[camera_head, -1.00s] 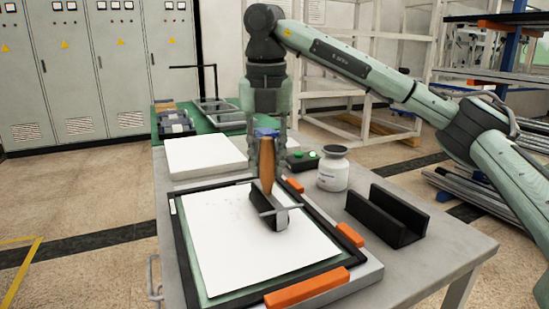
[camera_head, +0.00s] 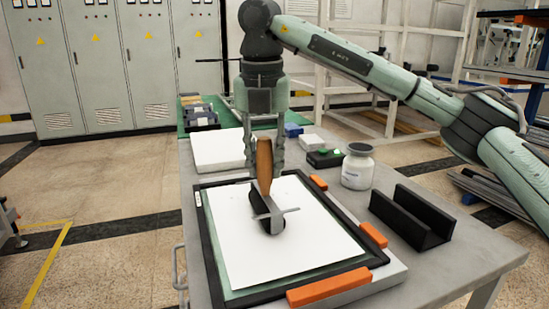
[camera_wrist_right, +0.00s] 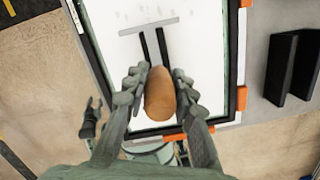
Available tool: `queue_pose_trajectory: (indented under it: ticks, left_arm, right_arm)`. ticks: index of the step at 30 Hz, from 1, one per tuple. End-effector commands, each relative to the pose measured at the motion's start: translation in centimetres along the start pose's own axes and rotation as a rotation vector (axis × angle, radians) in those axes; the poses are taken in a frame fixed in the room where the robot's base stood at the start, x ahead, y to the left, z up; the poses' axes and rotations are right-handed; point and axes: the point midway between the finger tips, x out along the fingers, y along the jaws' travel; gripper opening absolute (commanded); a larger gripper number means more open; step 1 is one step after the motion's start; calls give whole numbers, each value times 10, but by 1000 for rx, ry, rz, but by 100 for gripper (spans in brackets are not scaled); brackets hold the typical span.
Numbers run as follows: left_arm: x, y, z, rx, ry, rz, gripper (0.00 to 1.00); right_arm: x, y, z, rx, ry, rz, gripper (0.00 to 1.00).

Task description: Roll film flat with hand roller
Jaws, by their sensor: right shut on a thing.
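My right gripper (camera_head: 264,145) points down over the table and is shut on the wooden handle of the hand roller (camera_head: 264,165). In the right wrist view, the fingers (camera_wrist_right: 160,92) sit on both sides of that handle (camera_wrist_right: 160,98). The roller's dark head rests at or just above the white film (camera_head: 300,245); contact is hard to tell. It is in the upper middle part of the sheet. The film lies on a green board inside a black frame (camera_head: 222,265) with orange clamps. A few faint marks show near the roller.
A black V-shaped holder (camera_head: 412,217) and a white jar (camera_head: 357,168) stand on the table (camera_head: 470,258) right of the frame. A white block (camera_head: 218,150) lies behind it. A small box with a green button (camera_head: 325,157) stands behind the right clamps.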

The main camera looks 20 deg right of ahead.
Motion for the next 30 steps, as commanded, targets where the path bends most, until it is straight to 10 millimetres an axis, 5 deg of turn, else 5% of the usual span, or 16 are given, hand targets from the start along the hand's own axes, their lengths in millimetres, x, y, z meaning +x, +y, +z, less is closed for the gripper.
queue_pose_trajectory:
  ticks: [30]
  left_arm:
    - [-7, -1, -2, 0, 0, 0, 44]
  right_arm:
    - [-3, 49, -21, 0, -1, 1, 0]
